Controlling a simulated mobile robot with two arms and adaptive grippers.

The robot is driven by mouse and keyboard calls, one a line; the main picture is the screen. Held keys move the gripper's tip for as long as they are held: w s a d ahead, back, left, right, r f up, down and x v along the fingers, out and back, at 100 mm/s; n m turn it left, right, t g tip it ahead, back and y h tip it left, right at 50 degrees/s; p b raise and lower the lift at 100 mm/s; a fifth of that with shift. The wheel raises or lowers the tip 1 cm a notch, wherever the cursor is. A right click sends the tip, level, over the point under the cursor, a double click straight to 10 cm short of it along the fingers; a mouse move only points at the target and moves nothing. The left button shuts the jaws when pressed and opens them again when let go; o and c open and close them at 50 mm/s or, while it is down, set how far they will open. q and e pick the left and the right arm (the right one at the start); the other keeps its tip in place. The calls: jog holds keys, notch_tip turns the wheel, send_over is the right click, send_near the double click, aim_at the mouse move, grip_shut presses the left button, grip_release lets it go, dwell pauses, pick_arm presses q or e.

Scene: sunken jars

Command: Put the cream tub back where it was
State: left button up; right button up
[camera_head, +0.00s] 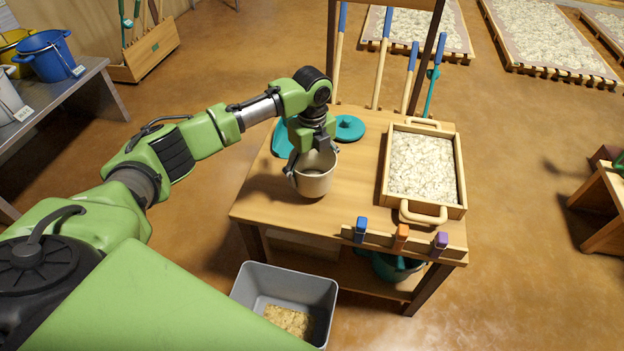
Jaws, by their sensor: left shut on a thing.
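The cream tub (314,182) is a small, open, round pot, upright over the left part of the wooden table (262,200). My left gripper (312,160) comes down from above and is shut on its upper wall. I cannot tell whether the tub's base touches the tabletop. The gripper hides part of the tub's rim and inside. My right gripper is out of view.
A teal lid (349,128) lies behind the tub. A wooden tray (461,178) of pale flakes fills the table's right side. Blue, orange and purple clips (401,236) line the front edge. A grey bin (252,276) stands on the floor in front.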

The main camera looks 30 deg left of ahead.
pick_arm(q)
jog(key=shift+f+b, duration=0.35)
jog(key=shift+f, duration=1.1)
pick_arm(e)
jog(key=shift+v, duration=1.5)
pick_arm(q)
jog(key=shift+f, duration=0.1)
jog(key=o, duration=2.1)
jog(key=shift+c, duration=0.2)
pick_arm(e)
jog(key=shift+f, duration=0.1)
pick_arm(q)
jog(key=shift+r, duration=0.5)
notch_tip(320, 180, up, 11)
jog(key=p, duration=0.3)
jog(key=shift+r, duration=0.15)
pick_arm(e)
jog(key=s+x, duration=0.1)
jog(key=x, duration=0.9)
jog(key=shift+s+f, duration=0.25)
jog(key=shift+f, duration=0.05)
